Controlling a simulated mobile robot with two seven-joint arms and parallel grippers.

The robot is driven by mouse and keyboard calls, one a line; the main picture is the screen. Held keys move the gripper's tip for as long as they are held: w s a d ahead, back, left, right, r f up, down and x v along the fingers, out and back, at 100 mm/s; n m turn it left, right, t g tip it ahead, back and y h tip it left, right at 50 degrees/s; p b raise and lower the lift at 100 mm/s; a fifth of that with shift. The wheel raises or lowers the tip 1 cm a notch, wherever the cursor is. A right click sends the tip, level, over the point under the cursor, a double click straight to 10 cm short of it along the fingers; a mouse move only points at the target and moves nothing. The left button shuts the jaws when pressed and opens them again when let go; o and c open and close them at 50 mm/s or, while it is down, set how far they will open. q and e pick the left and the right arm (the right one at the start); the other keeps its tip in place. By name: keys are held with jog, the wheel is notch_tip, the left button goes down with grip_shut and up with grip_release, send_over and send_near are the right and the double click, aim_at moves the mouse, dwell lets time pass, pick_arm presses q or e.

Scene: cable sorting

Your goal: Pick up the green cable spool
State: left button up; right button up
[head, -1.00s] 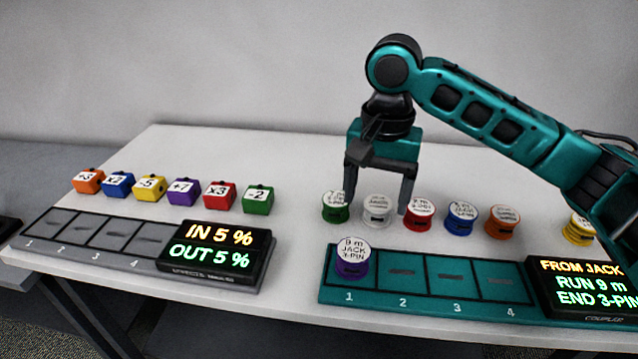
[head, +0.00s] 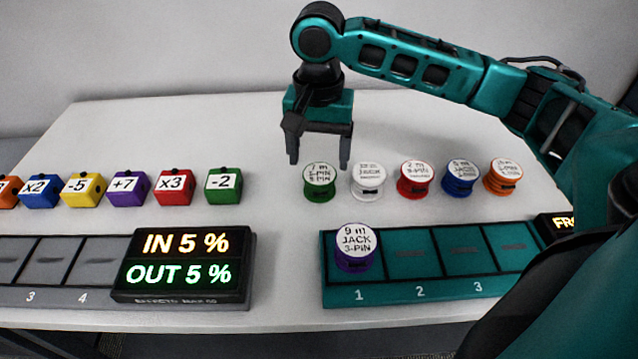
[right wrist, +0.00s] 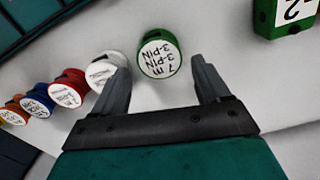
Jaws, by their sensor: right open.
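The green cable spool (head: 319,183) stands upright on the white table, left-most in a row of spools, with a white label on top. In the right wrist view the green spool (right wrist: 158,54) shows ahead of the fingertips, between their lines, its label reading 7 m 3-PIN 3-PIN. My right gripper (head: 319,163) is open and empty, above and behind the green spool in the head view. Its fingers also show in the right wrist view (right wrist: 160,75), the left one close to the white spool in that picture. My left gripper is not in view.
White (head: 368,181), red (head: 415,180), blue (head: 461,178) and orange (head: 503,178) spools stand to the right. A purple spool (head: 357,252) sits in slot 1 of the teal tray (head: 420,289). A green -2 block (head: 224,187) is left, with clear table between.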

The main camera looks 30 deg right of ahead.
aim_at(320, 174)
notch_tip(320, 174, down, 6)
jog(key=shift+d+r+b, duration=0.1)
jog(key=shift+r+b, duration=0.05)
jog(key=shift+b, duration=0.6)
jog(key=c, duration=0.9)
jog(key=shift+o, duration=0.2)
jog(key=shift+r, duration=0.2)
